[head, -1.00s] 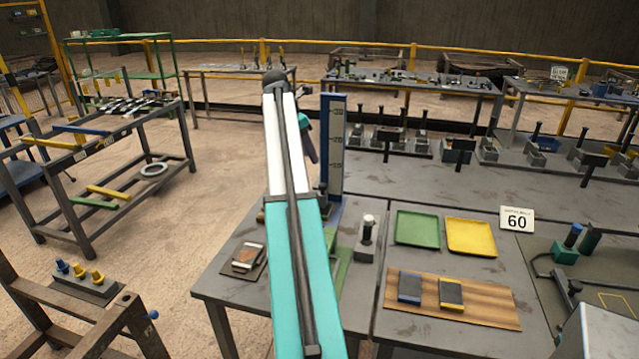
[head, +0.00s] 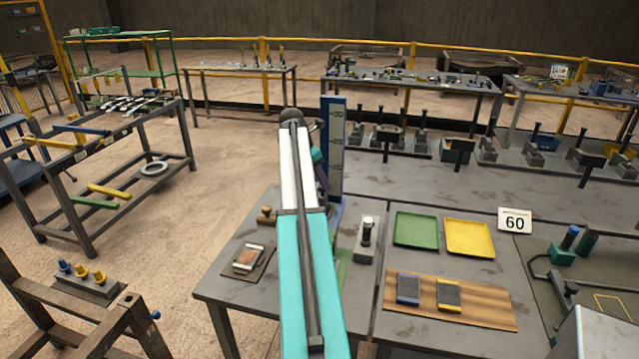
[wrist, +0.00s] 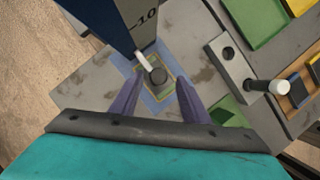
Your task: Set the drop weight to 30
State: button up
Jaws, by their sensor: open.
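The drop-weight stand is a tall dark-blue column (head: 337,140) with a white scale, 30 near its top and lower marks beneath. In the wrist view the column (wrist: 104,22) shows its 10 mark at the upper left. A short white pin (wrist: 147,61) sticks out at the column's edge. A dark round piece (wrist: 157,75) shows over the stand's base, inside a yellow outline. My gripper (wrist: 156,88) is open, its two purple fingers apart on either side below this round piece, with nothing between them. In the head view my arm hides most of the gripper.
A grey block with an upright post (head: 366,235) stands right of the column. A brown pad with a small item (head: 248,258) lies left of my arm.

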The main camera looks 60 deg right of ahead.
aim_at(324, 194)
jog(key=shift+x, duration=1.15)
